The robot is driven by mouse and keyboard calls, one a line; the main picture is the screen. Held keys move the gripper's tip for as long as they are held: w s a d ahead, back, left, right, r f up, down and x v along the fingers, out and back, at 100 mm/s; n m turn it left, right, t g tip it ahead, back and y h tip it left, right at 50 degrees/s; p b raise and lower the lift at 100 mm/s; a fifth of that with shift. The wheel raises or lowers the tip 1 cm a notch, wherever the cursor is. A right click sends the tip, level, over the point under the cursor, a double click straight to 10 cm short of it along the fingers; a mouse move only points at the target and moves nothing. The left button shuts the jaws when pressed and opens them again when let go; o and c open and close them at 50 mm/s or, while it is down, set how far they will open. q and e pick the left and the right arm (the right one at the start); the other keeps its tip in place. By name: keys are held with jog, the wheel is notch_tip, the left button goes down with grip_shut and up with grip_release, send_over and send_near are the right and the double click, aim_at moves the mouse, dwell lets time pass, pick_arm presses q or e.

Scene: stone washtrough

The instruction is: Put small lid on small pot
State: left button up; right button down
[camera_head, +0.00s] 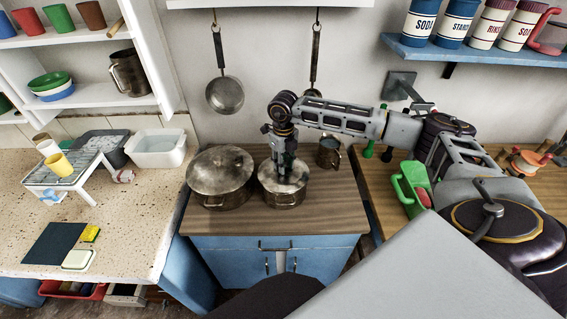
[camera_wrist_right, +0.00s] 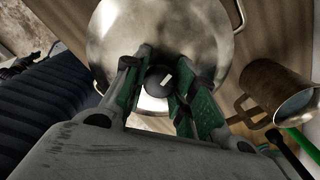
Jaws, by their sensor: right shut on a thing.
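The small pot (camera_head: 284,199) stands on the wooden top of the blue cabinet, right of a larger lidded pot (camera_head: 220,190). My right gripper (camera_head: 285,173) points down over the small pot. In the right wrist view my right gripper (camera_wrist_right: 160,85) has its green fingers shut on the dark round knob of the small lid (camera_wrist_right: 150,35). The lid covers the pot's top in the head view; whether it is fully seated I cannot tell. My left gripper is not in view.
A metal mug (camera_head: 328,153) stands right of the small pot and shows in the right wrist view (camera_wrist_right: 275,95). A green caddy (camera_head: 412,188) is further right. Two pans hang on the wall behind. The wooden top (camera_head: 335,205) is clear at front right.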

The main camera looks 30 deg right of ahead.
jog(key=shift+f, duration=0.2)
dwell(0.4)
dwell(0.3)
jog(key=c, duration=0.6)
grip_release()
jog(key=shift+r, duration=0.15)
jog(key=shift+r+p, duration=1.65)
jog(key=shift+r, duration=1.75)
jog(key=shift+s+f, duration=0.1)
